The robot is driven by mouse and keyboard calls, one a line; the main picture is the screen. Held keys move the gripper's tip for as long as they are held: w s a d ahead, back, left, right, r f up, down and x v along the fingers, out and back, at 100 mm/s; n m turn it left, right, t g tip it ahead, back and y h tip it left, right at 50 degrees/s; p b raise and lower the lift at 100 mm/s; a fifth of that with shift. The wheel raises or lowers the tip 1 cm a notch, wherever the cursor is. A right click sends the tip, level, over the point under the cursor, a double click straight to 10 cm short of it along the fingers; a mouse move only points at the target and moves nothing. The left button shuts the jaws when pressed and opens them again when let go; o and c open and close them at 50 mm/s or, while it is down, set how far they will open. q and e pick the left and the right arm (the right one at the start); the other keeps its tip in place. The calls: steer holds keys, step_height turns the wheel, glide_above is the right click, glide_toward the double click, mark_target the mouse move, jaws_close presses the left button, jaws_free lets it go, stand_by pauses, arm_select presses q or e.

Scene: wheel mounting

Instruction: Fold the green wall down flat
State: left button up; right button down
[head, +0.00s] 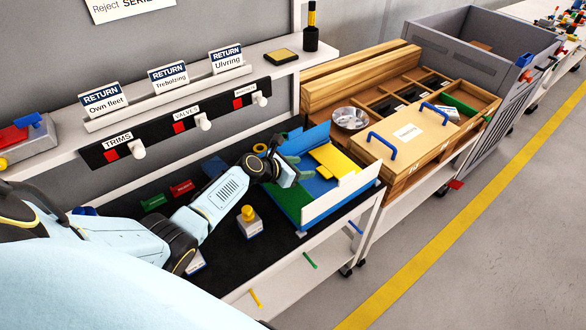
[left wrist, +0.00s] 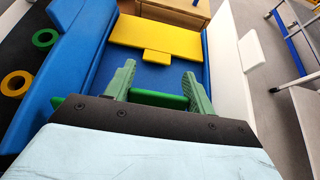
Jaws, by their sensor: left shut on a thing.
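The folding box stands on the black mat. It has a blue floor (left wrist: 150,73), a blue wall (head: 306,140) at the back, a white wall (head: 340,199) at the front and a yellow wall (head: 335,160) at the far end, lying low over the floor. The green wall (head: 282,204) is at the near end. My left gripper (head: 297,176) is over that end. In the left wrist view a strip of the green wall (left wrist: 158,99) lies between the green fingers (left wrist: 158,85), which are shut on it. The gripper body hides most of it. My right gripper is not in view.
A yellow-topped block (head: 249,221) stands left of the box. Rings (left wrist: 16,83) lie on the mat beside the blue wall. A wooden crate (head: 405,140) with a metal bowl (head: 350,119) stands to the right. The floor aisle (head: 470,250) is clear.

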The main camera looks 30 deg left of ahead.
arm_select(q)
steer(key=shift+w+d+f+b, duration=0.2)
steer(key=shift+w+f+b, duration=0.05)
steer(key=shift+f, duration=0.3)
steer(key=shift+w+d+f+b, duration=0.2)
steer(key=shift+f+b, duration=0.05)
steer(key=shift+f, duration=0.45)
steer(key=o, duration=1.4)
steer(key=shift+w, duration=0.1)
steer(key=shift+r, duration=0.2)
steer(key=shift+a, duration=0.1)
